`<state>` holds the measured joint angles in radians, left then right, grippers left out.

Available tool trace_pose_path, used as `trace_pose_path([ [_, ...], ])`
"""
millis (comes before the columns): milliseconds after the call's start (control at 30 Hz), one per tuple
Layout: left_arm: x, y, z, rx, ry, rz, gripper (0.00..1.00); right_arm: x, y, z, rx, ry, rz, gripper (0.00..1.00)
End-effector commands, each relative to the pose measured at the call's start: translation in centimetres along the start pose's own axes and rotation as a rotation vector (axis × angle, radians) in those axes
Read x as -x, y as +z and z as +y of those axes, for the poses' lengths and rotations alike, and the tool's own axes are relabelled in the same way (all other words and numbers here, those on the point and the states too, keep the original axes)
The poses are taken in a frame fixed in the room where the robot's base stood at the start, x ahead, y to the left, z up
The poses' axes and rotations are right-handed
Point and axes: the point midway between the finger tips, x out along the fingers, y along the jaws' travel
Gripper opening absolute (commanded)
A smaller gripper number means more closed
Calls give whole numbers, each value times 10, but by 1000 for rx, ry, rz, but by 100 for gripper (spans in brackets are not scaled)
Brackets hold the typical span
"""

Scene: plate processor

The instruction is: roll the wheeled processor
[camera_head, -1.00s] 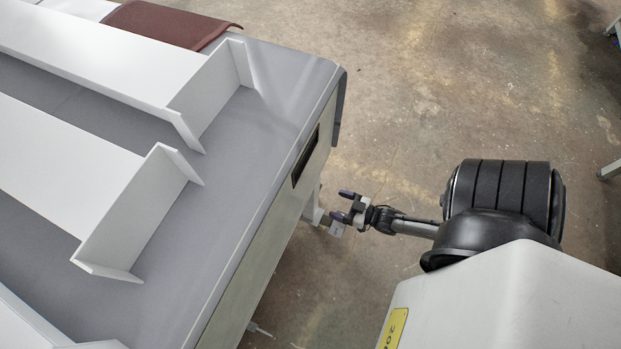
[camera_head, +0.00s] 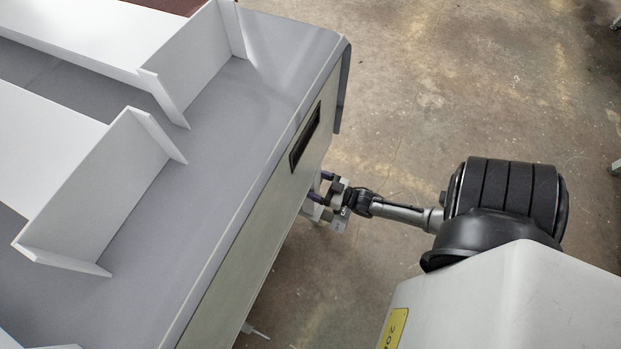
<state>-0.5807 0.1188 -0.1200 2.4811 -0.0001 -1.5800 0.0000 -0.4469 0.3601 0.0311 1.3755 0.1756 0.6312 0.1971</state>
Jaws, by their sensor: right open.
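The plate processor (camera_head: 262,222) fills the left side of the head view. It has a grey top with white raised channels, a pale side and a dark slot (camera_head: 306,137) in that side. My right gripper (camera_head: 318,186) is open at the processor's side, below and just right of the slot. Its fingers point at the side; part of them is close against the machine's edge, and I cannot tell if they touch it. A pale bracket or leg (camera_head: 312,209) shows by the gripper. The processor's wheels are mostly hidden. My left gripper is out of the picture.
Bare concrete floor (camera_head: 440,90) lies open behind and to the right of the processor. Grey legs of other furniture (camera_head: 615,167) show at the right edge. A dark red piece (camera_head: 178,5) lies at the top left, on the processor's far end.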

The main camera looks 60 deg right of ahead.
Motion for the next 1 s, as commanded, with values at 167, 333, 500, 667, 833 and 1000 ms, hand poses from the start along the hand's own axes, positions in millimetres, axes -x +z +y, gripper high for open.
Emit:
trace_pose_path([
  [167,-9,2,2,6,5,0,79,-18,2,0,0,0,0,79],
  [333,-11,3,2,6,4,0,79,-26,0,0,0,0,0,79],
  [500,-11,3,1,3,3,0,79,-28,0,0,0,0,-1,79],
  [667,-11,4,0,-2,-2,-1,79,-28,0,0,0,0,-1,79],
  [833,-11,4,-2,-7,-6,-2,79,-27,0,0,0,0,-1,62],
  [1000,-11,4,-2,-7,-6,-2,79,-27,0,0,0,0,-1,46],
])
